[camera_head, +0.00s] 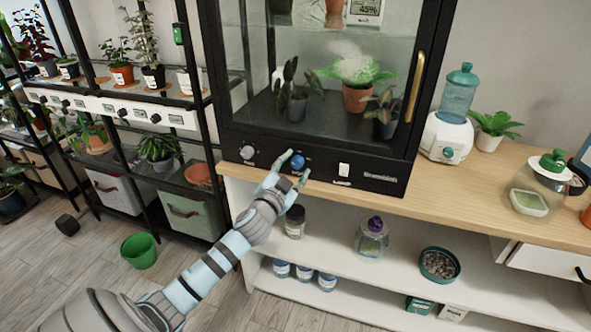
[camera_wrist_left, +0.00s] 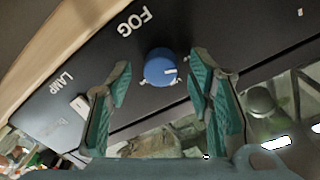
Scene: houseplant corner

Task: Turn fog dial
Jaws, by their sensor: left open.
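The blue fog dial (camera_head: 298,161) sits on the black front panel of the glass plant cabinet (camera_head: 315,128). In the left wrist view the dial (camera_wrist_left: 159,70) shows close up below the word FOG, with a pale mark on its face. My left gripper (camera_head: 295,168) is at the panel, in front of the dial. In the wrist view its green-padded fingers (camera_wrist_left: 159,88) are open, one on each side of the dial, with gaps between pads and dial. I cannot tell the depth between the fingertips and the panel. My right gripper is not in view.
Pale mist hangs above the plants inside the cabinet. A humidifier (camera_head: 447,137) stands on the wooden counter. Shelves below hold jars.

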